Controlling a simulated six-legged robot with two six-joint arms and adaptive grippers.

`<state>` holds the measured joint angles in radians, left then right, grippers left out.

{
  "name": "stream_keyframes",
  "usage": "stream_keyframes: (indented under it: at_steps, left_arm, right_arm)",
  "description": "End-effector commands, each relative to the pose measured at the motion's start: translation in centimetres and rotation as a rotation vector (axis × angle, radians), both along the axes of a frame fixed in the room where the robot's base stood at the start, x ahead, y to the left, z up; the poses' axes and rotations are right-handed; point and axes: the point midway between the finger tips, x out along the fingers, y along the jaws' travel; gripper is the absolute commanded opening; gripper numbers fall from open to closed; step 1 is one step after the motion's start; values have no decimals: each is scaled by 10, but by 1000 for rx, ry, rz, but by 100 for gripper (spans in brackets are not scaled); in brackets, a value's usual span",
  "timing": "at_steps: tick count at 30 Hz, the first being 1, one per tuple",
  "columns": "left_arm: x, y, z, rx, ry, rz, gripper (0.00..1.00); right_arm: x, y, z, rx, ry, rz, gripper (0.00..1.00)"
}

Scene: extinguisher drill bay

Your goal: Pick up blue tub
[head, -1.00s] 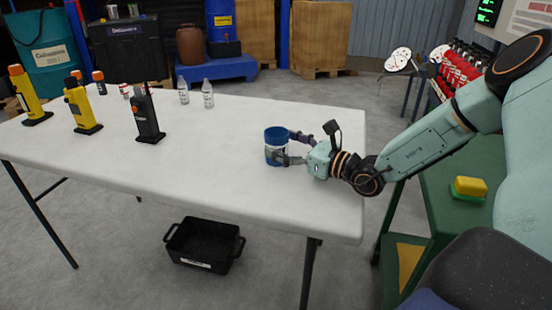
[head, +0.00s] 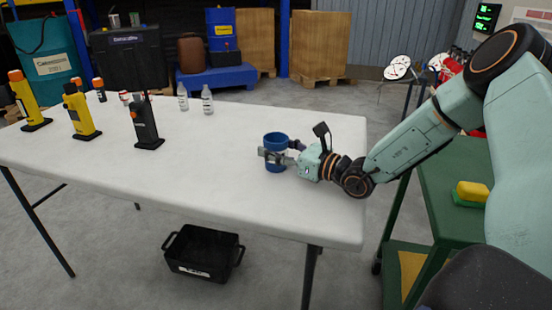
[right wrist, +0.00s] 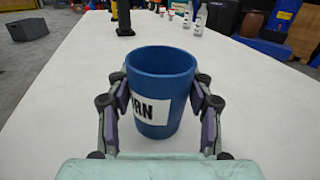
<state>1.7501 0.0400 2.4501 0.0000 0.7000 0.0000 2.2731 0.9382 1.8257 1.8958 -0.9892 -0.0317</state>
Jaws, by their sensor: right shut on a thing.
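The blue tub (head: 276,139) is an open-topped cup shape near the right end of the white table (head: 200,185). In the right wrist view the tub (right wrist: 165,68) stands upright between the fingers, with a white label bearing dark letters. My right gripper (head: 275,155) comes from the right and is shut on the tub's sides. In the right wrist view its two fingers (right wrist: 160,105) press the tub from left and right. I cannot tell whether the tub's base touches the table. My left gripper is not in view.
Yellow and black handheld devices (head: 147,125) stand in holders on the table's left part. Two clear bottles (head: 207,100) stand at its back edge. A black crate (head: 203,253) is on the floor below. A green cart (head: 450,190) with a yellow-green sponge (head: 471,192) is at right.

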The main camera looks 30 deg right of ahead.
Motion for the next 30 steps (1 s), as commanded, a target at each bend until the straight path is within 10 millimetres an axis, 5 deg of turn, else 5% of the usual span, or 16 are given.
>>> stream_keyframes:
  at_steps: [9,17,30]
  left_arm:
    - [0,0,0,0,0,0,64]
    - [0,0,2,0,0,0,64]
    - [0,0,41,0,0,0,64]
  right_arm:
    - [0,0,-1,-1,2,0,14]
    - [0,0,3,0,1,-1,14]
    - [0,0,78,1,-4,-1,14]
